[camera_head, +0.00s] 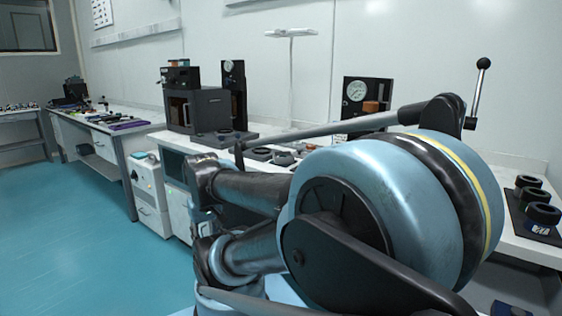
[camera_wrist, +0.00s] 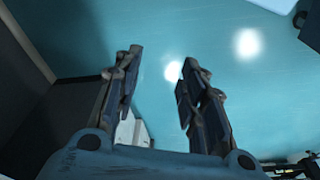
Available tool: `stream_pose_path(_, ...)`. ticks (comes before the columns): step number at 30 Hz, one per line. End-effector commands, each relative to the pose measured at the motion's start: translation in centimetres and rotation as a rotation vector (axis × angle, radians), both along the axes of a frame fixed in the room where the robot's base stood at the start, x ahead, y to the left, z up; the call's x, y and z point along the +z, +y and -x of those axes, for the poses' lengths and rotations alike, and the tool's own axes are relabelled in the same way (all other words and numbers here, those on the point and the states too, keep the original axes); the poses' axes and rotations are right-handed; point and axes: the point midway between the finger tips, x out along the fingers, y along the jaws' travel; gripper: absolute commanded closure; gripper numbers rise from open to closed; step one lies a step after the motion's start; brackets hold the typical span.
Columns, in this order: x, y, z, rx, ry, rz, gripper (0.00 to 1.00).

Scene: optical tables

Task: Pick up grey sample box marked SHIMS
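My gripper (camera_wrist: 158,83) shows in the wrist view with its two fingers spread apart and nothing between them. Behind the fingers is the blue-green floor. In the head view my large blue and black arm fills the middle and right, and the gripper itself cannot be made out there. I cannot make out a grey sample box marked SHIMS in either view; part of the bench top is hidden behind my arm.
A white bench (camera_head: 262,133) along the wall bears a dark boxy machine (camera_head: 205,110), a gauge unit (camera_head: 357,91) and, at right, black rings on a dark tray (camera_head: 519,218). A farther bench (camera_head: 90,128) holds small items. The floor (camera_head: 70,240) at left is clear.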

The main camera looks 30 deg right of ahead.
Motion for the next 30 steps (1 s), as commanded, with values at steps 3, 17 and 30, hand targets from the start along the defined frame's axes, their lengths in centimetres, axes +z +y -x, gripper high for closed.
stream_pose_path(3,1.2,-0.2,0.4,0.014,-0.009,0.005,0.28)
stream_pose_path(17,14.1,-6.9,-9.1,0.332,0.058,0.085,0.10)
stream_pose_path(30,24.4,-20.0,-18.3,0.708,0.130,0.119,0.10)
